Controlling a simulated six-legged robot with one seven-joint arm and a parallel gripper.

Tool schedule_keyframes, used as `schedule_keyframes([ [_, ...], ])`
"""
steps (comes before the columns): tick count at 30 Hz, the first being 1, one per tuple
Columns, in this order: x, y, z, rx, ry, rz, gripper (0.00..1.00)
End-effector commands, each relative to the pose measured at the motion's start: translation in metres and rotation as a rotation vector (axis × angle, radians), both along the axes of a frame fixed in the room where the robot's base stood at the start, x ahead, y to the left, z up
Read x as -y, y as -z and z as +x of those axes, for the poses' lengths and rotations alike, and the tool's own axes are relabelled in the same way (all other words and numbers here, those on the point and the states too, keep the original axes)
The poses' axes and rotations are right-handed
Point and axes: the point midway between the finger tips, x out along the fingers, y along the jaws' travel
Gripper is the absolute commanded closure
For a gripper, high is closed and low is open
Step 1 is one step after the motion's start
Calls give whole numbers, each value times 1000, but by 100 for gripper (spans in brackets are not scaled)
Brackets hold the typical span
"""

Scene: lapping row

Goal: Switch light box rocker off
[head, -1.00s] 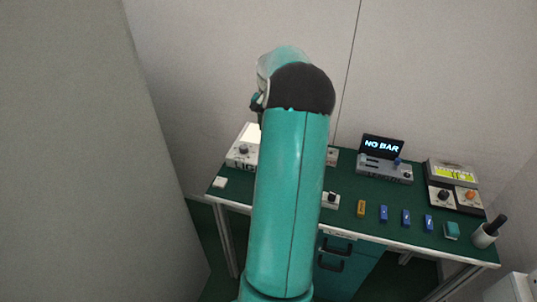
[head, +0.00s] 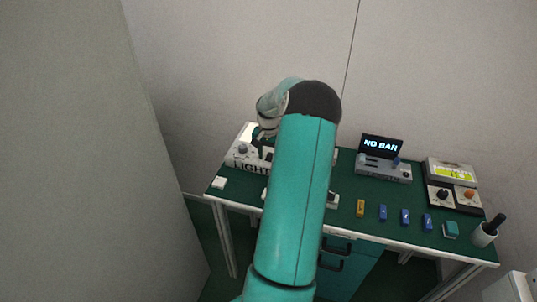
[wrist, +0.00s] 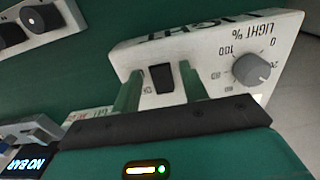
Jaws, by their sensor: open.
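The light box (head: 240,157) is a white panel with "LIGHT" lettering at the left end of the green table, partly hidden by my arm in the head view. In the wrist view the light box (wrist: 205,45) shows a black rocker (wrist: 162,80) and a grey round knob (wrist: 251,69) marked "LIGHT %". My gripper (wrist: 160,71) is open, its two green fingers on either side of the rocker in the picture. Nothing is between them except the view of the rocker. I cannot tell whether the fingers touch the panel or which way the rocker is tipped.
A display reading "NO BAR" (head: 381,146) stands at the back. Several blue blocks and a yellow block (head: 361,208) lie along the front. A cup with a black-handled thing (head: 484,235) is at the right corner. A grey wall surface (head: 80,150) fills the left.

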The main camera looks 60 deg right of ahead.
Motion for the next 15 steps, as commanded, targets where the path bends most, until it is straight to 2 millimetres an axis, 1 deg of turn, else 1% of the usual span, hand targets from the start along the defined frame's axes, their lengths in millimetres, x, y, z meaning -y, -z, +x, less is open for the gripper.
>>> schedule_keyframes([
  [5, 0, 0, 0, 0, 0, 0, 56],
  [6, 0, 0, 0, 0, 0, 0, 64],
  [11, 0, 0, 0, 0, 0, 0, 96],
  [12, 0, 0, 0, 0, 0, 0, 100],
  [15, 0, 0, 0, -1, 1, 3, 100],
])
